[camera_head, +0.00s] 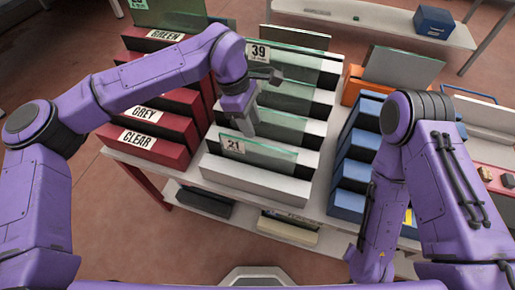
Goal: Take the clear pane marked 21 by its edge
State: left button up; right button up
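The clear pane marked 21 (268,153) stands upright in the front slot of the white stepped rack (255,178). Its 21 label is at its left end. My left gripper (246,125) points down at the pane's top edge, left of its middle. Its grey fingers overlap the edge in the picture. I cannot tell whether they touch the pane, or how far apart they are. My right arm is folded at the right, and its gripper does not show.
Behind stands a larger pane marked 39 (295,66). Red stepped racks labelled CLEAR, GREY and GREEN (150,143) are at the left. A blue stepped rack (352,173) is at the right. A blue box (434,22) sits on the far bench.

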aim_at(257, 143)
pick_arm(q)
jog(key=f, duration=0.1)
jog(key=s+f, duration=0.1)
jog(key=s+d+f, duration=0.1)
jog(key=shift+f+p, duration=0.25)
jog(key=shift+p, duration=0.15)
jog(key=p+x, duration=0.1)
jog(key=x, duration=0.1)
jog(key=p+x, duration=0.1)
jog(key=x, duration=0.2)
jog(key=shift+w+a+f, duration=0.15)
jog(key=shift+w+f, duration=0.05)
jog(key=shift+w, duration=0.05)
jog(key=shift+s+f, duration=0.15)
grip_shut()
pick_arm(e)
jog(key=r, duration=0.3)
jog(key=shift+s, duration=0.35)
